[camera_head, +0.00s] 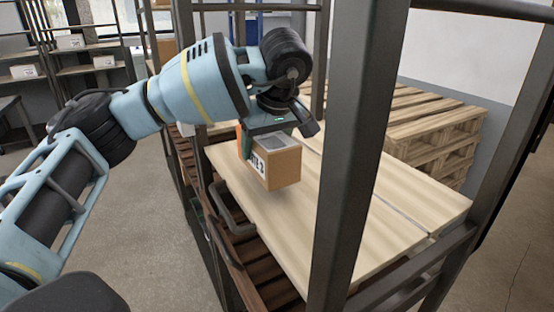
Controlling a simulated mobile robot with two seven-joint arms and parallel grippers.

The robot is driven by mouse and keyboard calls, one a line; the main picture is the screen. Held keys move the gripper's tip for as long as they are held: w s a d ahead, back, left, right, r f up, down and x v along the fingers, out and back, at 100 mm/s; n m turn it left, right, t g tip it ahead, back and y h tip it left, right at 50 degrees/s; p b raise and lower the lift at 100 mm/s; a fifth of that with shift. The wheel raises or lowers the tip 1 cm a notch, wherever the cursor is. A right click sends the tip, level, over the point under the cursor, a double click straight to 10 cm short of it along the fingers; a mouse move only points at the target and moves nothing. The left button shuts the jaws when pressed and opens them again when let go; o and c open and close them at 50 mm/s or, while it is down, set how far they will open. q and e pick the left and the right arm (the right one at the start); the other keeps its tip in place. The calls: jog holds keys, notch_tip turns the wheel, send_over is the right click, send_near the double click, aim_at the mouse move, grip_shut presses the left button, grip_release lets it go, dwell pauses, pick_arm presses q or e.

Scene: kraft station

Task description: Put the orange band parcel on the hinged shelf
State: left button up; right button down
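The orange band parcel (280,170) is a small brown cardboard box with black print on one face. A strip of orange (239,139) shows at its left edge. My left gripper (268,146) reaches in from the left and is shut on the parcel from above. The parcel is over the pale wooden boards of the shelf (300,230); I cannot tell whether its underside touches them. The shelf lies flat in a dark metal frame, with a seam between its boards. My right gripper is not in view.
A thick dark post (352,150) stands in front of the shelf, right of the parcel. A grey handle (232,212) sits at the shelf's left edge. Stacked wooden pallets (435,135) stand behind. Racks with boxes (70,42) are at the back left. The left floor is clear.

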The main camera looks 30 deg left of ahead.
pick_arm(q)
jog(key=shift+w+d, duration=0.25)
jog(key=shift+d, duration=0.2)
jog(key=shift+w+d, duration=0.2)
jog(key=shift+d, duration=0.25)
jog(key=shift+w+d+f, duration=0.1)
jog(key=shift+d+f, duration=0.1)
jog(key=shift+f, duration=0.1)
notch_tip(320, 180, down, 2)
jog(key=shift+f, duration=0.15)
jog(key=shift+f+p, duration=0.3)
jog(key=shift+f, duration=0.1)
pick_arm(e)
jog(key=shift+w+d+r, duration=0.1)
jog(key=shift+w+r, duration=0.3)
pick_arm(q)
jog(key=shift+f, duration=0.1)
jog(key=o, duration=1.2)
jog(key=shift+f, duration=0.1)
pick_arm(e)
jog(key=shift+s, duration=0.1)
